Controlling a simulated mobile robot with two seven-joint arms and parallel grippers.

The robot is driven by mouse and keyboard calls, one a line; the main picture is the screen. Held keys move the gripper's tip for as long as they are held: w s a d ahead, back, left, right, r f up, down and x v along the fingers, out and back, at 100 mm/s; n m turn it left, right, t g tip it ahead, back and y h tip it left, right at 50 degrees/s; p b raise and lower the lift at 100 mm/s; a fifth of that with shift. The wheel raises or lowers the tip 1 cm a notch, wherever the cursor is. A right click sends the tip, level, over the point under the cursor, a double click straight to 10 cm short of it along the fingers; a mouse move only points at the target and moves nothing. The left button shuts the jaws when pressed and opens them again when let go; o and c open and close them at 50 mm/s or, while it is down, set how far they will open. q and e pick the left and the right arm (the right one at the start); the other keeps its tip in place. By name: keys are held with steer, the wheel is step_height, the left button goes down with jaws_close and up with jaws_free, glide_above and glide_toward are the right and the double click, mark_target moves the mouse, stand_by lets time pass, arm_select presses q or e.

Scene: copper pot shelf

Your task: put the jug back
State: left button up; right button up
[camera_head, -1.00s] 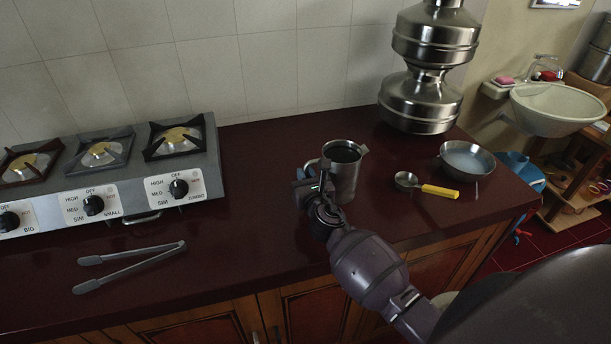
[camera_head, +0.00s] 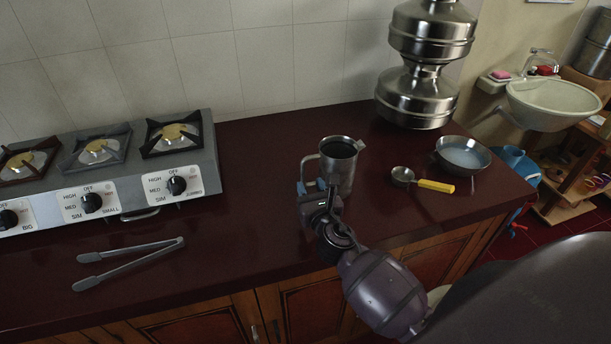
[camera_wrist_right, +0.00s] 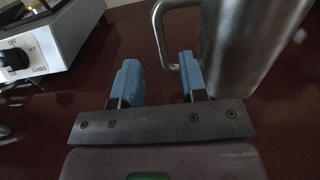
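The steel jug (camera_head: 342,168) stands upright on the dark red counter, its handle on its left side. My right gripper (camera_head: 311,186) is at the handle side of the jug, close to the counter. In the right wrist view its two blue fingers (camera_wrist_right: 160,82) are apart, with nothing clamped between them. The jug's body (camera_wrist_right: 245,45) is on the right in that view, and its handle (camera_wrist_right: 159,35) lies just ahead of the gap between the fingers. I cannot tell whether the right finger touches the jug. My left gripper is not in view.
A gas stove (camera_head: 105,177) is on the left, with tongs (camera_head: 130,262) in front. A yellow-handled measuring cup (camera_head: 435,186) and a steel bowl (camera_head: 462,156) are right of the jug. A stacked steel vessel (camera_head: 418,95) stands behind. The counter between stove and jug is clear.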

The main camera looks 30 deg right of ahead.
steer(key=shift+v, duration=2.5)
steer(key=s+d+m+g+h, duration=0.1)
steer(key=s+m, duration=0.1)
steer(key=m, duration=0.2)
steer(key=s+d+f+m+g+h, duration=0.1)
steer(key=s+m, duration=0.1)
steer(key=m, duration=0.2)
steer(key=s+d+m+g, duration=0.1)
steer(key=s+m+g, duration=0.1)
steer(key=m, duration=0.2)
steer(key=shift+s+d+f+h, duration=0.1)
steer(key=shift+d+f+h, duration=0.1)
steer(key=shift+h, duration=0.2)
steer(key=s+a+f+m+g+y, duration=0.1)
steer(key=s+a+m+g+y, duration=0.3)
steer(key=s+m, duration=0.65)
steer(key=s+a+f+m+g+y, duration=0.1)
steer(key=s+f+m+g+y, duration=0.1)
steer(key=s+m+g, duration=0.6)
steer(key=w+f+m+t, duration=0.2)
steer(key=w+f+t, duration=0.4)
steer(key=f+t, duration=0.3)
steer(key=shift+w+a+f+t+y, duration=0.2)
steer(key=shift+a+f+t+y, duration=0.1)
steer(key=shift+f+t, duration=0.15)
